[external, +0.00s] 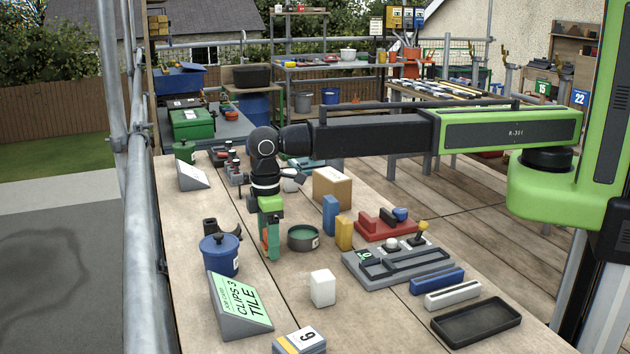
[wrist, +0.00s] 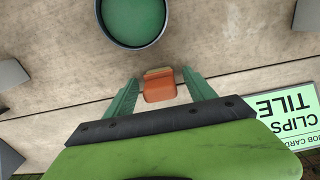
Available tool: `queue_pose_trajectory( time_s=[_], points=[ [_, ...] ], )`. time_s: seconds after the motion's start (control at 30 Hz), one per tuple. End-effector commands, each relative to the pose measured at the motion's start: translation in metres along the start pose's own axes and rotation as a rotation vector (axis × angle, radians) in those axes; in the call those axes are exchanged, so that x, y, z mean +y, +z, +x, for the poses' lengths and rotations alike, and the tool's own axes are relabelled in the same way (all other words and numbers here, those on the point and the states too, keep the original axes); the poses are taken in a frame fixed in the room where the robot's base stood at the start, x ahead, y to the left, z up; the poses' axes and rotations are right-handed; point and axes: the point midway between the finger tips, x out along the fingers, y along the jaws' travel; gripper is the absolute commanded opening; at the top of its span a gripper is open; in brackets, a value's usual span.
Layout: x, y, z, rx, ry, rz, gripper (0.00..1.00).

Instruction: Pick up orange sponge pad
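The orange sponge pad (wrist: 159,88) shows in the wrist view as a small orange block with a yellowish far edge. It lies between the two green fingers of my gripper (wrist: 160,84), with a narrow gap visible on each side. In the external view my gripper (external: 269,248) points straight down, low over the left part of the bench. There, a bit of orange (external: 264,246) shows at the fingers, mostly hidden by them. I cannot tell how far the pad is from the bench top.
A round green-lined dish (external: 303,238) stands just right of my gripper. A blue lidded pot (external: 219,254) and a green job card (external: 238,305) stand left and in front. A white block (external: 322,288) stands nearer the camera. Blue and yellow blocks (external: 343,233) stand further right.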

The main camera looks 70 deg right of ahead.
Motion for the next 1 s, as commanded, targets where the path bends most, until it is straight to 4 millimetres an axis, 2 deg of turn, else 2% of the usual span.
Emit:
queue_pose_trajectory(
  time_s=[0.03,0.4,0.5,0.77,1.0],
  points=[
    [0.0,0.0,-0.001,0.0,0.0,0.0,0.58],
    [0.0,0.0,-0.001,0.0,0.0,0.0,0.1],
    [0.0,0.0,-0.001,0.0,0.0,0.0,0.0],
    [0.0,0.0,-0.003,0.0,0.0,0.0,0.0],
    [0.0,0.0,-0.029,0.0,0.0,0.0,0.0]
  ],
)
